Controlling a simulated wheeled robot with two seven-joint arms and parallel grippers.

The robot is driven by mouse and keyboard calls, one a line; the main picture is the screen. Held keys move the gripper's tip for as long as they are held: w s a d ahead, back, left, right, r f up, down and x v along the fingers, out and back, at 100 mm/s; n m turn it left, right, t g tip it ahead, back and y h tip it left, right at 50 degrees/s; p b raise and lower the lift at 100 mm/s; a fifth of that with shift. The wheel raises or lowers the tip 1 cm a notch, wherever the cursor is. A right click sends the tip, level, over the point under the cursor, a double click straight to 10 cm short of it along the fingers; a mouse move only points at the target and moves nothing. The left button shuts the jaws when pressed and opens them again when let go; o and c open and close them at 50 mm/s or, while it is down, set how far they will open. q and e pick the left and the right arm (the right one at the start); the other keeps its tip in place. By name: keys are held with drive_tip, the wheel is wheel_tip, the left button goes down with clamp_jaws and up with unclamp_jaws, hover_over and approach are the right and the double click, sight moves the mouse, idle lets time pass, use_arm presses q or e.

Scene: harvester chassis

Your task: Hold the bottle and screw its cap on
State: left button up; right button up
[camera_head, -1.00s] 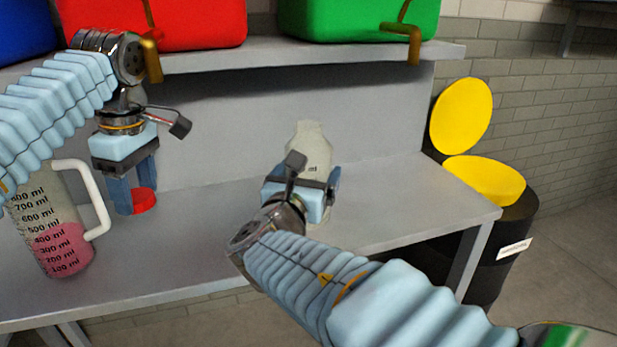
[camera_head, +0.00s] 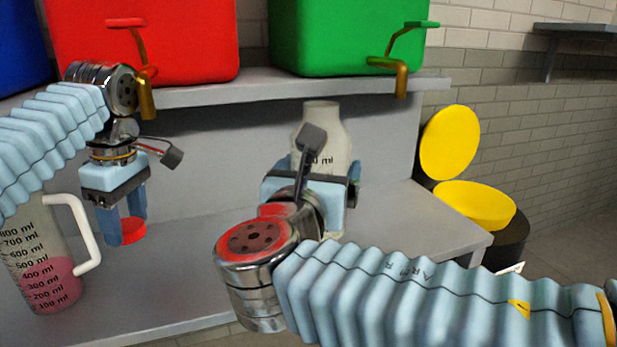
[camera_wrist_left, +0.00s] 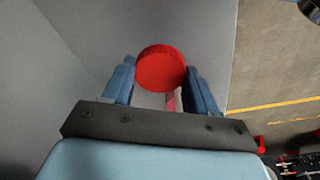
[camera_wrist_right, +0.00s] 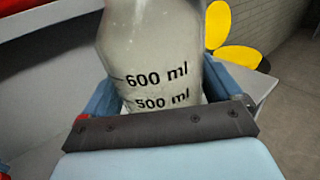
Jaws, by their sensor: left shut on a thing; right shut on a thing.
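The bottle (camera_head: 321,131) is pale and translucent with volume marks, and its open neck points up. My right gripper (camera_head: 312,183) is shut around its body; in the right wrist view the bottle (camera_wrist_right: 152,65) stands between the two blue fingers (camera_wrist_right: 165,92). The red cap (camera_head: 131,230) is held between the fingertips of my left gripper (camera_head: 124,226), to the left of the bottle and apart from it. In the left wrist view the cap (camera_wrist_left: 160,68) sits between the fingertips (camera_wrist_left: 160,80). The bottle's lower part is hidden by my right gripper.
A measuring jug (camera_head: 28,255) with pink liquid and a white handle stands at the left of the grey table (camera_head: 165,290). Red (camera_head: 190,35) and green (camera_head: 300,35) containers with taps sit on the shelf (camera_head: 230,94) above. A bin with a yellow lid (camera_head: 450,142) stands at right.

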sight(338, 167)
drive_tip(key=shift+s+d+r, duration=0.25)
drive_tip(key=shift+s+r, duration=0.15)
drive_tip(key=shift+s, duration=0.4)
drive_tip(key=shift+s+d+r, duration=0.3)
drive_tip(key=shift+s+r, duration=0.05)
drive_tip(key=shift+s, duration=0.5)
drive_tip(key=shift+s+d+r, duration=0.25)
drive_tip(key=shift+s+r, duration=0.15)
drive_tip(key=shift+s, duration=0.4)
drive_tip(key=o, duration=0.4)
drive_tip(key=c, duration=0.8)
drive_tip(key=shift+s, duration=0.1)
